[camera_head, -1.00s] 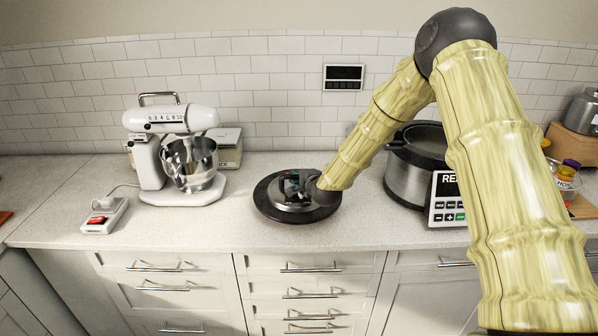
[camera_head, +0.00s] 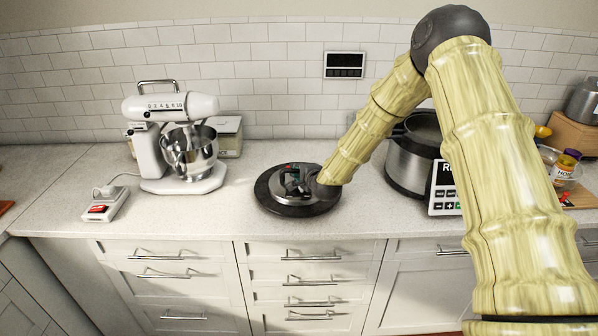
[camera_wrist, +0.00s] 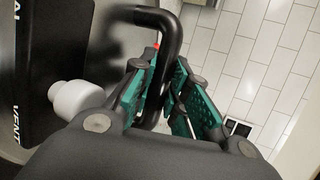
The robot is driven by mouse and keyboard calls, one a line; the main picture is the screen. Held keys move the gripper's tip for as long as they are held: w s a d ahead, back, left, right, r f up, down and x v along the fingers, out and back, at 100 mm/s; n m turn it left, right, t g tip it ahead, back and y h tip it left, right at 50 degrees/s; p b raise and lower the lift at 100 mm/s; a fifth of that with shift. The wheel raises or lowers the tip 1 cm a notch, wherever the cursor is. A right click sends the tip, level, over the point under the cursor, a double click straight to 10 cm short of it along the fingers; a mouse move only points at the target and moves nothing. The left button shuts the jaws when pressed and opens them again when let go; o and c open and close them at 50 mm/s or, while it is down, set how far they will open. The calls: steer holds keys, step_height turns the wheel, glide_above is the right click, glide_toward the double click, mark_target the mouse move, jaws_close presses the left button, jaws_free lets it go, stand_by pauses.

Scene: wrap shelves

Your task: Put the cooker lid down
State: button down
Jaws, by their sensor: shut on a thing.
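The cooker lid (camera_head: 290,199) is a round lid with a dark rim and a shiny metal middle. In the head view it lies level at the counter's surface, between the mixer and the cooker. Whether its underside touches the counter is hidden. My gripper (camera_head: 297,180) is over the lid's middle. In the wrist view my gripper (camera_wrist: 160,100) is shut on the lid's black bent handle (camera_wrist: 170,40), between green-padded fingers. A white knob (camera_wrist: 78,98) shows beside the handle on the lid. The cooker (camera_head: 412,160) stands to the right, partly hidden by my arm.
A stand mixer (camera_head: 180,145) with a metal bowl stands left of the lid. A power socket with a red switch (camera_head: 104,204) lies at the far left. A bowl of jars (camera_head: 562,165) is at the right. The counter in front of the mixer is clear (camera_head: 190,220).

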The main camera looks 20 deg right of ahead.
steer(key=c, duration=1.8)
jaws_free()
steer(key=shift+f, duration=0.1)
steer(key=o, duration=0.4)
steer(key=shift+s, duration=0.1)
steer(key=shift+r+p, duration=0.6)
steer(key=shift+r, duration=0.15)
steer(key=b+v, duration=0.4)
steer(key=v, duration=0.8)
steer(key=shift+f, duration=0.1)
